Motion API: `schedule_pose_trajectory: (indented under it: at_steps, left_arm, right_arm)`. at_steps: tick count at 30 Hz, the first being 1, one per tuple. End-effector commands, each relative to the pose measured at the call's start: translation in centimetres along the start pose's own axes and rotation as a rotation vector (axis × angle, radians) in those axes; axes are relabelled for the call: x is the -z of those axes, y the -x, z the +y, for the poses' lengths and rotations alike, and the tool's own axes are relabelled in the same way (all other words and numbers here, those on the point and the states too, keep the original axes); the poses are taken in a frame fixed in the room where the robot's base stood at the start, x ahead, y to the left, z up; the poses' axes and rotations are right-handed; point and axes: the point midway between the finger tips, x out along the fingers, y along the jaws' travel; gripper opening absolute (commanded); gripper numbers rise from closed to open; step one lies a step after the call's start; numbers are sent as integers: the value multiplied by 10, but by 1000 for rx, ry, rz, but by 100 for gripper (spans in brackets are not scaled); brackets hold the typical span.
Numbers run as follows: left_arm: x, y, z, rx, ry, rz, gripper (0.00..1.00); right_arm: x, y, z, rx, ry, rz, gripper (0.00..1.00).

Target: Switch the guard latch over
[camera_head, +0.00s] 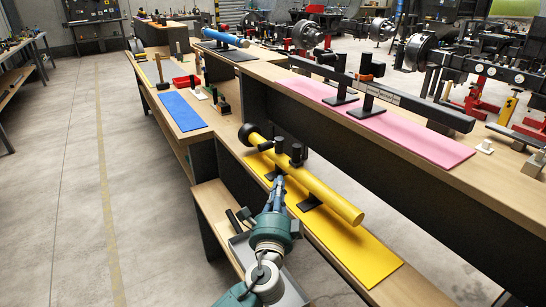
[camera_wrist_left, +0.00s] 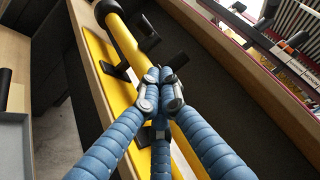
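A yellow bar (camera_head: 318,188) lies along black stands on a yellow mat (camera_head: 362,262), and it also shows in the wrist view (camera_wrist_left: 124,38). Two dark upright pieces stand by the bar, one nearer (camera_head: 297,155) and one farther (camera_head: 278,146). A small black knob (camera_head: 265,146) sits beside the farther one. I cannot tell which piece is the guard latch. My left gripper (camera_head: 279,182) is beside the bar's near-left side, short of these pieces. In the wrist view its blue fingers come together at the tips (camera_wrist_left: 160,90). No held object is visible. My right gripper is out of view.
A raised bench behind carries a pink mat (camera_head: 430,143) and a long dark beam (camera_head: 420,103). Farther left are a blue mat (camera_head: 182,111), a red tray (camera_head: 187,81) and a blue bar (camera_head: 226,37). A grey tray (camera_head: 242,249) lies below my arm. The floor at left is clear.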

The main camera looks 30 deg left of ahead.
Motion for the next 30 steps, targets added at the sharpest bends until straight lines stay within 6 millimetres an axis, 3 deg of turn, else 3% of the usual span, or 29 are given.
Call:
schedule_pose_trajectory:
  at_steps: [13,15,21,30]
  left_arm:
    - [-2,-91,-2,-1,3,-4,0]
    - [-11,-100,-2,-3,1,-4,0]
    - [-26,-115,0,-3,4,-2,0]
    - [-30,-118,1,-3,6,-3,0]
  right_arm:
    - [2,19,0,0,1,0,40]
    - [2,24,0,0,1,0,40]
    - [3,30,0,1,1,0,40]
    - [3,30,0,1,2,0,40]
